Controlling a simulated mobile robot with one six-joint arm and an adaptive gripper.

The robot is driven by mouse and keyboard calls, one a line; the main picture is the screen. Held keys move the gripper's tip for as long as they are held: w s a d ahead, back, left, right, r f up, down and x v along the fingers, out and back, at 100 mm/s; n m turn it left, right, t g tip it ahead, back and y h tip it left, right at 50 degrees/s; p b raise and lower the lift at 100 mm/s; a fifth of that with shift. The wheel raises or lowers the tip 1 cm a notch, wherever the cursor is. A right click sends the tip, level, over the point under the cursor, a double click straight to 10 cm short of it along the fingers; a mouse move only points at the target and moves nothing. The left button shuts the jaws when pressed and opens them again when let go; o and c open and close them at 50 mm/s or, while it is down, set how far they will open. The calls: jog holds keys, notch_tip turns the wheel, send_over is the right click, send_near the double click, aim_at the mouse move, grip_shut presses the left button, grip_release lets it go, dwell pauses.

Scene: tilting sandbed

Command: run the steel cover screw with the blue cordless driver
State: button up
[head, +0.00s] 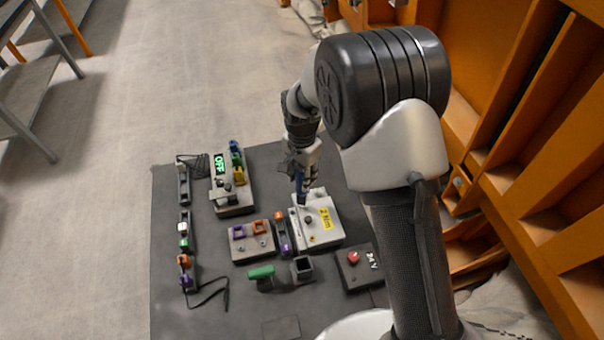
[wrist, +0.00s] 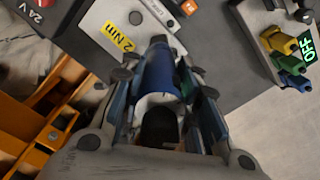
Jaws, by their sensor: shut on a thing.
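My gripper (head: 301,164) points down and is shut on the blue cordless driver (head: 299,184). In the wrist view the driver's blue body (wrist: 158,76) lies between the two fingers of my gripper (wrist: 164,84). The driver's lower end is at the upper left part of a light grey box (head: 329,235) with a yellow "2 Nm" label (head: 326,218). The label also shows in the wrist view (wrist: 117,38). I cannot tell whether the driver's tip touches the box. The steel cover screw cannot be made out clearly; the driver's tip is too small to see.
A grey block with purple and orange parts (head: 252,253) stands left of the box. A "24 V" box with a red button (head: 353,258) stands to its right. A green-handled thing (head: 261,273) lies in front. A unit reading "OFF" (head: 220,163) is behind left. Orange shelving (head: 500,150) borders the right.

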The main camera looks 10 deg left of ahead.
jog(key=shift+s+f+b, duration=0.1)
jog(key=shift+f+b, duration=0.25)
jog(key=shift+f, duration=0.25)
dwell(1.1)
